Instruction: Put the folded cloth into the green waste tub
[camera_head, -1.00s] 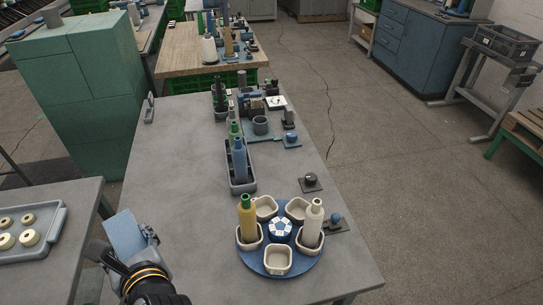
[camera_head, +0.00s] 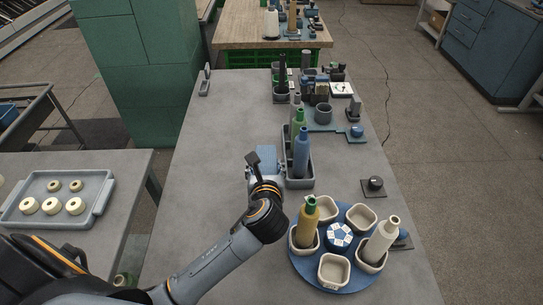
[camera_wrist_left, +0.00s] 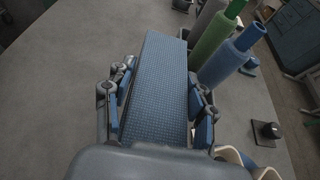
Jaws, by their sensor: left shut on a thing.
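The folded cloth (camera_head: 267,157) is a blue, textured slab. My left gripper (camera_head: 262,177) is shut on it and holds it over the grey table, just left of the grey cone rack. In the left wrist view the cloth (camera_wrist_left: 158,85) lies between the two fingers of my left gripper (camera_wrist_left: 162,103) and sticks out forward past them. I cannot clearly make out the green waste tub; a small green thing (camera_head: 126,279) on the floor at lower left is mostly hidden by my arm. My right gripper is not in view.
The grey rack (camera_head: 300,182) holds upright green and blue cones. A blue turntable (camera_head: 345,281) with cream cups and two cones stands at the near right. A tray with rings (camera_head: 104,187) is on the left table.

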